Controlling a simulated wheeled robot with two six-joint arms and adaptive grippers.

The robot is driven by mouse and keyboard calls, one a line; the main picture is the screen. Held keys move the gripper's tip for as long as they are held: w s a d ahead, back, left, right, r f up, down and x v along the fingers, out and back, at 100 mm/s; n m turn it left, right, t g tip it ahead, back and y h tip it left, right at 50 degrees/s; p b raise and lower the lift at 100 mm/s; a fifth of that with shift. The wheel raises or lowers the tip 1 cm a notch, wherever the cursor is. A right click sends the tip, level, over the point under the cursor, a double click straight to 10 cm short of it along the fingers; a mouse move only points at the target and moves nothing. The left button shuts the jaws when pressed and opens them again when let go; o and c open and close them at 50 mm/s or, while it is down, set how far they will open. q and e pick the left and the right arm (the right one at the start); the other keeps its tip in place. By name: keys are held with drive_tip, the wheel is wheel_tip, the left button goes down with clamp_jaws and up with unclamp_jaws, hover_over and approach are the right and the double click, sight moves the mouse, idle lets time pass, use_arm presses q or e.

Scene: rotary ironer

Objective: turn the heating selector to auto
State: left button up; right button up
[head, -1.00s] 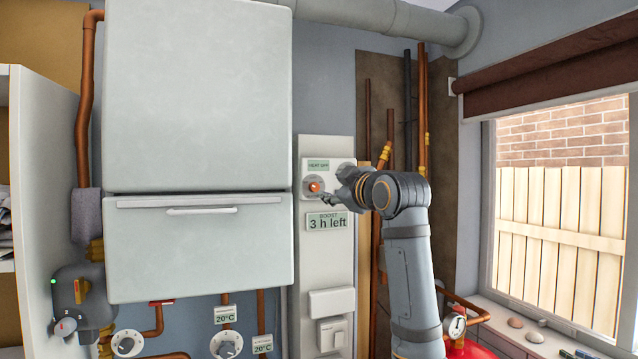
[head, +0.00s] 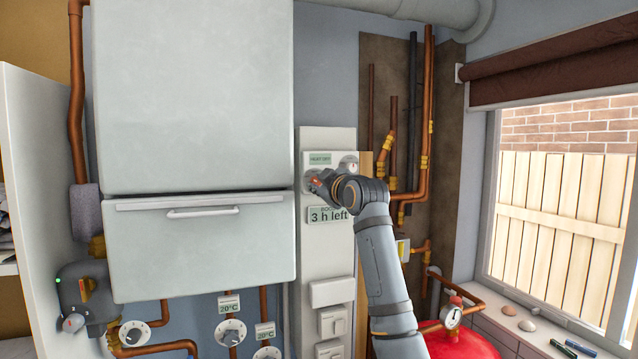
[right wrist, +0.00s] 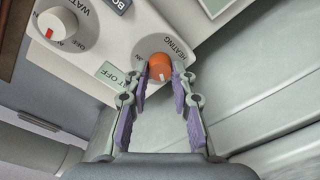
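The heating selector is an orange knob (right wrist: 161,67) with a white mark, on a white control panel (head: 329,145). The label HEATING shows beside it in the right wrist view. The small display (head: 318,159) above it reads HEAT OFF, and part of it shows in the right wrist view (right wrist: 118,76). My right gripper (right wrist: 162,86) is at the knob, with one fingertip on each side of it. The fingers are apart and a narrow gap seems to remain; contact is not clear. In the head view my right gripper (head: 322,185) hides most of the knob. My left gripper is out of view.
A second knob, labelled WATER (right wrist: 60,27), sits beside the heating selector. A display reading 3 h left (head: 329,215) is just below. A large pale cabinet (head: 195,100) stands close on the left. Copper pipes (head: 425,120) run on the right, above a red tank (head: 462,343).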

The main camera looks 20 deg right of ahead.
drive_tip(key=shift+f, duration=0.1)
clamp_jaws()
drive_tip(key=shift+m, duration=0.6)
drive_tip(key=shift+f+m+b, duration=0.1)
drive_tip(key=shift+m+b, duration=0.25)
drive_tip(key=shift+m, duration=0.35)
drive_tip(key=m+b, duration=0.1)
drive_tip(key=m, duration=0.4)
drive_tip(key=shift+d, duration=0.1)
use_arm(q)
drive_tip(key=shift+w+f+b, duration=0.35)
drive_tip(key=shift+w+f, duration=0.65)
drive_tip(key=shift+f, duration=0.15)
use_arm(e)
drive_tip(key=shift+w+f+m+t+h, duration=0.1)
drive_tip(key=shift+m+t+h, duration=0.2)
drive_tip(key=shift+m, duration=1.9)
drive_tip(key=o, duration=0.6)
unclamp_jaws()
drive_tip(key=shift+o, duration=0.3)
drive_tip(key=shift+r, duration=0.2)
